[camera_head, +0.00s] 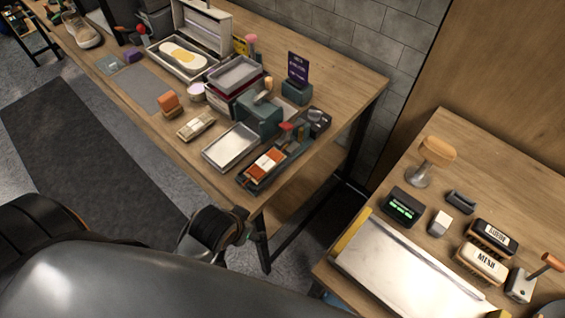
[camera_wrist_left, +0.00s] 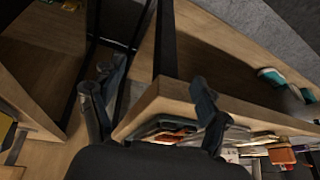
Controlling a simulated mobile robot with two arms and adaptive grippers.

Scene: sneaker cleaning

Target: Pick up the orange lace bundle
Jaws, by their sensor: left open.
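The orange lace bundle (camera_head: 265,163), with a pale band around its middle, lies in a dark tray (camera_head: 252,183) near the front right corner of the long wooden table. In the left wrist view, a sliver of orange (camera_wrist_left: 176,133) at the table edge is probably this bundle, seen edge-on. My left gripper (camera_head: 244,226) is just off that table corner, apart from the bundle and nearer to me. Its two fingers (camera_wrist_left: 150,100) are spread and empty in the left wrist view. My right gripper is in neither view.
An empty metal tray (camera_head: 232,147) and a cream bundle (camera_head: 196,126) lie left of the dark tray. A teal box (camera_head: 258,118) and small tools stand behind. A second table (camera_head: 458,147) with brushes and a pale board (camera_head: 400,270) is at right, across a gap.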

